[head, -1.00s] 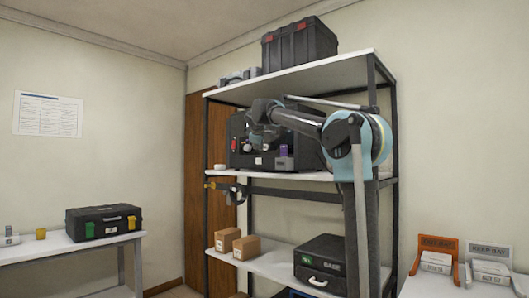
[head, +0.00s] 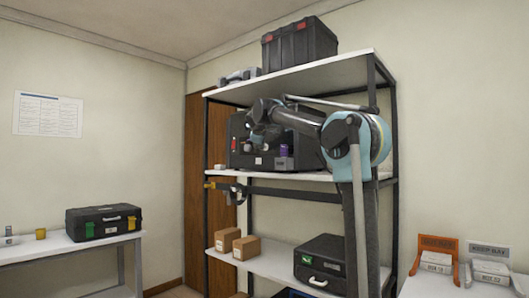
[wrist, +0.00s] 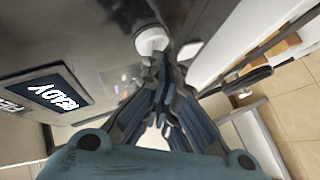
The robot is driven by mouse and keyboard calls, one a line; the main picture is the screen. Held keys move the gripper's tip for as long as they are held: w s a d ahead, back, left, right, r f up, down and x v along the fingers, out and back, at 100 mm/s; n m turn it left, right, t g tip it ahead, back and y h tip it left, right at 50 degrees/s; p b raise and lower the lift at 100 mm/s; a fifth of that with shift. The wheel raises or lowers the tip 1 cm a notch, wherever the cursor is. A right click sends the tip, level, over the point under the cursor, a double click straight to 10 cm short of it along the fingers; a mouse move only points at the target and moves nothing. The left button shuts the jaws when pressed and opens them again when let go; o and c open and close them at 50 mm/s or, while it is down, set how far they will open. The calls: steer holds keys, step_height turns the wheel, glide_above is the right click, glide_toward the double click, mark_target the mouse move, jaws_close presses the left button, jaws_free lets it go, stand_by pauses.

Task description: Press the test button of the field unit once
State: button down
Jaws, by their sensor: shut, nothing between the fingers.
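The field unit (head: 238,127) is a black box on the middle shelf in the head view, partly hidden by my arm. In the wrist view, its dark face carries a lit screen (wrist: 47,94) reading READY at the left. A round white part (wrist: 151,40), which looks like the button, protrudes at the top centre of that view. My gripper (wrist: 160,66) is shut and empty. Its fingertips appear just below the white part; I cannot tell whether they touch it. In the head view, my gripper is in front of the unit and hard to make out.
The rack's middle shelf (head: 318,177) carries small items beside the unit. A black case (head: 300,43) stands on the top shelf. Brown boxes (head: 246,248) and another dark case (head: 322,262) are on the lower shelf. A side table at the left holds a toolbox (head: 103,222).

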steer(key=shift+w+d, duration=0.3)
steer(key=shift+w, duration=0.1)
stand_by(0.7)
steer(key=shift+s+a, duration=0.55)
steer(key=shift+s, duration=0.15)
stand_by(0.4)
steer(key=s+a, duration=0.1)
steer(key=s, duration=0.1)
steer(key=s+a, duration=0.2)
stand_by(0.5)
stand_by(0.6)
